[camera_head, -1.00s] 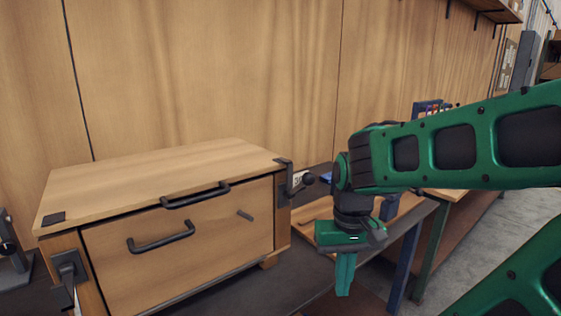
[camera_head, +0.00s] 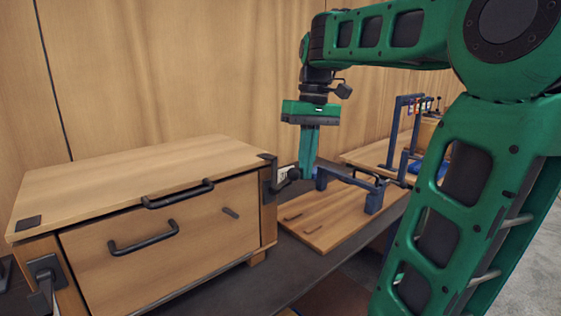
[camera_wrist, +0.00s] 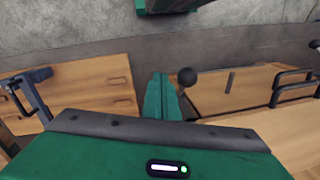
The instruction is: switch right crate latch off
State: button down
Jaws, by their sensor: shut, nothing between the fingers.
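The wooden crate (camera_head: 225,215) stands on the dark bench at left. Its right latch (camera_head: 267,185) is a dark bracket at the front right corner, with a lever ending in a round black knob (camera_head: 293,174) that sticks out to the right. My gripper (camera_head: 308,176) points down with its green fingers shut and empty, close beside the knob on its right. In the wrist view the closed fingertips (camera_wrist: 160,80) lie just left of the knob (camera_wrist: 187,77), with a small gap in the picture. I cannot tell whether they touch.
The crate's left latch (camera_head: 46,275) has its lever hanging down. Two dark handles, the lid handle (camera_head: 178,195) and front handle (camera_head: 143,238), stick out. A wooden board (camera_head: 335,215) and a blue frame (camera_head: 398,140) are on the right. Bare bench lies before the crate.

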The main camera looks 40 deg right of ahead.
jog(key=w+a+r+n, duration=0.1)
jog(key=w+r, duration=0.2)
jog(key=r, duration=0.4)
jog(key=w+a+r+n, duration=0.1)
jog(key=w+r, duration=0.2)
jog(key=r, duration=0.4)
jog(key=shift+w+a+r+n+h, duration=0.15)
jog(key=shift+w+a+n+h, duration=0.05)
jog(key=shift+w+n+h, duration=0.2)
